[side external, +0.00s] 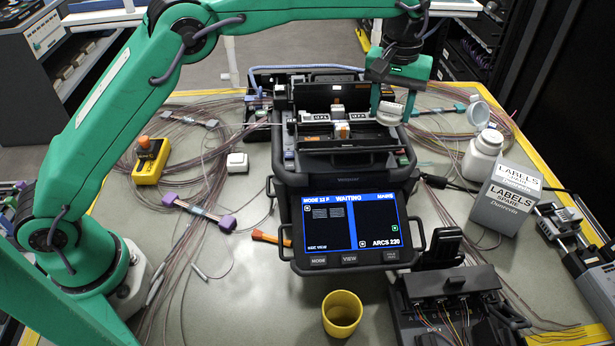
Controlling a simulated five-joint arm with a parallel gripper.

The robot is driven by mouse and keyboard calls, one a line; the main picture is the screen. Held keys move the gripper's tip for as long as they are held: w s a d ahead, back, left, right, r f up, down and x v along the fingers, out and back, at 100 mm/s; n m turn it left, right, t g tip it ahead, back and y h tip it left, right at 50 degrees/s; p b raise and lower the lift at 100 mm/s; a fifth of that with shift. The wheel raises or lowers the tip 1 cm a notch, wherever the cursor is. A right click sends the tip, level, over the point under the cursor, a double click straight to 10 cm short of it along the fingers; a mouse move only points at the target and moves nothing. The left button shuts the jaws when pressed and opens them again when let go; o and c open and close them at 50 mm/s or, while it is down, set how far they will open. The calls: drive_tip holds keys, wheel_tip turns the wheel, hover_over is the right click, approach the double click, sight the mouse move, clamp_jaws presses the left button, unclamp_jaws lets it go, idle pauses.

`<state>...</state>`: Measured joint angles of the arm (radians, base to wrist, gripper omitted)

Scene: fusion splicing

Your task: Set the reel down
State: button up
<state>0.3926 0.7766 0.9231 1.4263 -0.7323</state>
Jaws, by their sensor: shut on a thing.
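My gripper (391,104) reaches down from the upper right, over the right side of the black fusion splicer (290,180). It is shut on a small pale, rounded thing that looks like the reel (390,112). The reel is at the right end of the splicer's open top. I cannot tell whether its underside touches the splicer or hangs just above it. The gripper fingers hide part of it.
The splicer's screen (350,225) reads "WAITING". A white bottle (482,157) and a labels box (507,190) stand close on the right. A yellow cup (342,313) stands in front. Loose fibres spread over the mat on both sides.

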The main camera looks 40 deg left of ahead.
drive_tip(key=w+d+f+n, duration=0.2)
drive_tip(key=d+f, duration=0.2)
drive_tip(key=d, duration=0.4)
drive_tip(key=n, duration=0.3)
hover_over(439, 228)
wheel_tip(439, 228, down, 7)
drive_tip(key=shift+f, duration=0.25)
drive_tip(key=shift+f, duration=3.25)
drive_tip(key=shift+f, duration=0.55)
drive_tip(key=o, duration=1)
drive_tip(key=shift+o, duration=0.2)
wheel_tip(439, 228, up, 8)
drive_tip(key=shift+f, duration=0.15)
